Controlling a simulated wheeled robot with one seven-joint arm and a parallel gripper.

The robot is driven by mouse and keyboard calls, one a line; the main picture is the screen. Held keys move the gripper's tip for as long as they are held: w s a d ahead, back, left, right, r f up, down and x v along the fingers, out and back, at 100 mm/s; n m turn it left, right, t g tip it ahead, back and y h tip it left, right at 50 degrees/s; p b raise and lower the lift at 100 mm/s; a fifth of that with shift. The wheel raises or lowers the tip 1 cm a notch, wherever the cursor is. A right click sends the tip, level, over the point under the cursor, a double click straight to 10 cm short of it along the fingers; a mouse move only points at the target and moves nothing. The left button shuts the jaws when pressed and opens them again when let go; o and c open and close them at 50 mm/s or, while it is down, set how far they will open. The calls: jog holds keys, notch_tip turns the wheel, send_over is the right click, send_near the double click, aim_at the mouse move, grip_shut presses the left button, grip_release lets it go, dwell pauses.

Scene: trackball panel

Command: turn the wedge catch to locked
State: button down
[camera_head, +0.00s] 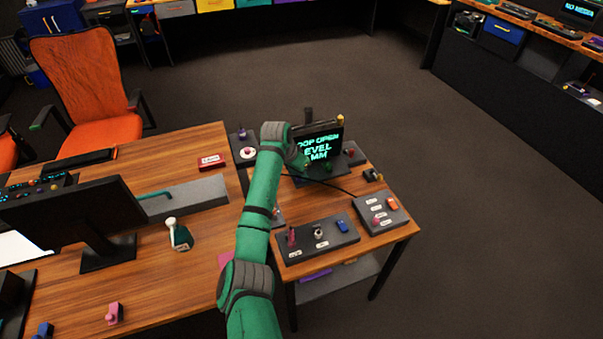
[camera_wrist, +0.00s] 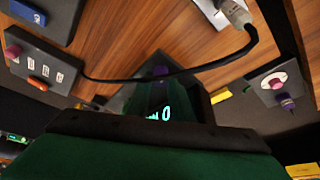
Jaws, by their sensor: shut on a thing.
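My gripper (camera_wrist: 160,92) is seen from behind at the middle of the wrist view, with my green wrist filling the bottom. It is shut on a small purple piece (camera_wrist: 160,71), mostly hidden between the fingers. I cannot tell its shape or setting, or whether it is the wedge catch. The arm hides part of the area before the screen. No catch is clearly readable as locked or unlocked.
A grey control box (camera_head: 317,239) with a pink lever and blue switch stands at the table front. A labelled box (camera_head: 381,213) stands to its right. A black cable (camera_wrist: 185,72) crosses near my gripper. A desk with a monitor (camera_head: 68,213) stands left; open floor lies right.

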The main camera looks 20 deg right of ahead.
jog(key=shift+a, duration=0.15)
jog(key=c, duration=1.6)
grip_release()
jog(key=shift+a, duration=0.1)
jog(key=shift+o, duration=0.2)
jog(key=v, duration=1)
jog(key=shift+r, duration=0.45)
jog(key=shift+s, duration=0.1)
